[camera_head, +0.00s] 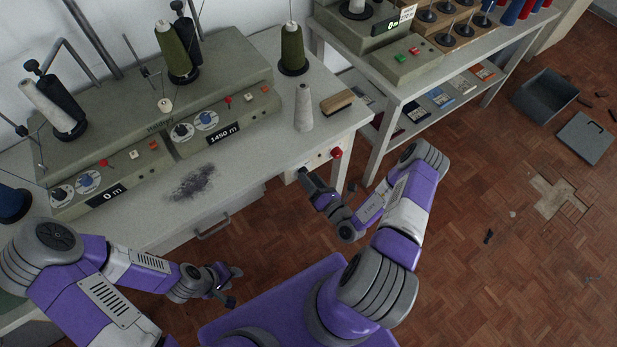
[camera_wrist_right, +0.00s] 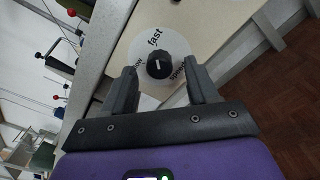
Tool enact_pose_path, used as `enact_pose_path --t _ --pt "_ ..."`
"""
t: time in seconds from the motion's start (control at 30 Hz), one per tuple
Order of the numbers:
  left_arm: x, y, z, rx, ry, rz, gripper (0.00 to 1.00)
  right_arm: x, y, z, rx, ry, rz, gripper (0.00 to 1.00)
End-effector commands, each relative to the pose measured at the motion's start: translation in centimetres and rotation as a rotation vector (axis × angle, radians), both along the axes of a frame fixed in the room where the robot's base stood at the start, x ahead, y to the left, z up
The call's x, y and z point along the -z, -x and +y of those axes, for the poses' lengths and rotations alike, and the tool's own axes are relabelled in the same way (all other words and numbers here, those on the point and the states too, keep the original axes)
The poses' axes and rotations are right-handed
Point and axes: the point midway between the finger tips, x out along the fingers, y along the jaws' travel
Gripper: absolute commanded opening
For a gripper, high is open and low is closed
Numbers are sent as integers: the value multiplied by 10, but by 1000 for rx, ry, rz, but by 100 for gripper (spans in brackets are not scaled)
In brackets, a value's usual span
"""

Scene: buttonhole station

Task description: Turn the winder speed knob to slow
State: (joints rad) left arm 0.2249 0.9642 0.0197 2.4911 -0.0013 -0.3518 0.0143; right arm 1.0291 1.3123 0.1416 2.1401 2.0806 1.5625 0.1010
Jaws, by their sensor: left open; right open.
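A black round knob (camera_wrist_right: 160,66) sits on a pale dial (camera_wrist_right: 175,42) in the right wrist view. The word "fast" shows at the top of the dial; a partly covered word ending in "ow" is at its left, and another partly covered word at its right. A short white mark shows on the knob; which word it points to is unclear. My right gripper (camera_head: 308,178) is open at the table's front panel, its fingers on either side of the knob; contact cannot be told. My left gripper (camera_head: 231,286) is open and empty, low in front of the table.
A red button (camera_head: 337,153) is on the same panel (camera_head: 322,158). A drawer handle (camera_head: 213,228) juts out below.

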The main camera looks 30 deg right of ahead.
Motion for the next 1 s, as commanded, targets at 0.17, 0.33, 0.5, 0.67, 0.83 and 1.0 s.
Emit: enact_pose_path --t 0.17,0.33,0.5,0.67,0.83,1.0 --pt "2 0 0 0 0 0 43 0 -12 1 0 0 -1 59" --pt "2 0 0 0 0 0 43 -1 -13 1 0 0 0 59" --pt "2 0 0 0 0 0 43 -1 -12 2 -1 0 -1 45" --pt "2 0 0 0 0 0 43 -1 -12 2 -1 0 -1 20" --pt "2 0 0 0 0 0 43 -1 -12 2 -1 0 0 3" --pt "0 0 0 0 0 0 43 -1 -12 2 -1 16 -2 3"
